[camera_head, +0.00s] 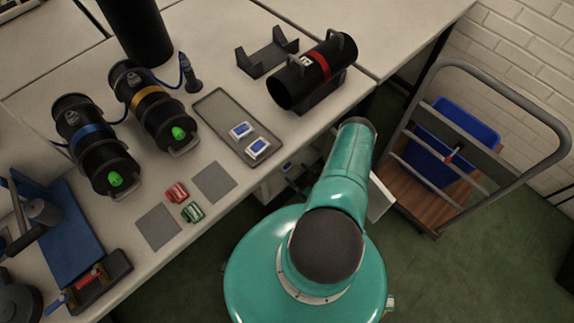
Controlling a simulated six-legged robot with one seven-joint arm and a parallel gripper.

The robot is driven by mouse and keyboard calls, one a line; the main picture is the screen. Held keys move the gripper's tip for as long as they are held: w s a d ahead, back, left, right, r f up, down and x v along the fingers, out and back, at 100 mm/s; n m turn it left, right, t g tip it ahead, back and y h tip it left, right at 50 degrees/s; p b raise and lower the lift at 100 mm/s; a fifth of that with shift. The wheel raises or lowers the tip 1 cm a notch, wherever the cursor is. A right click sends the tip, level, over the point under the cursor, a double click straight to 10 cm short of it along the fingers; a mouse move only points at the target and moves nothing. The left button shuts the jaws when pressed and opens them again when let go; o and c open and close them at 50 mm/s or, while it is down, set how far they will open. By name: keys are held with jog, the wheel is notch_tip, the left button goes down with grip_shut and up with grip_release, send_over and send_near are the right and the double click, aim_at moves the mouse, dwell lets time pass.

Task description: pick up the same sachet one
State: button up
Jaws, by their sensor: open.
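Two small white packets with blue faces, which look like sachets, lie in a shallow grey tray (215,107) on the bench. One sachet (241,130) is farther back; the other sachet (258,148) is nearer the tray's front end. The picture does not show which one the task means. My gripper (293,178) shows only in part, as small dark fingers left of my teal arm, by the bench's front edge. It looks open and empty, to the right of and below the tray, apart from both sachets. My arm hides the rest of it.
A red clip-like piece (176,192) and a green one (192,212) lie between two grey mats. A trolley (440,150) stands right.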

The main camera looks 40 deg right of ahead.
aim_at(290, 167)
jog(key=w, duration=0.5)
jog(key=shift+w+a+f, duration=0.1)
jog(key=shift+w+f, duration=0.15)
jog(key=shift+f, duration=0.1)
jog(key=c, duration=1.1)
jog(key=shift+r, duration=0.1)
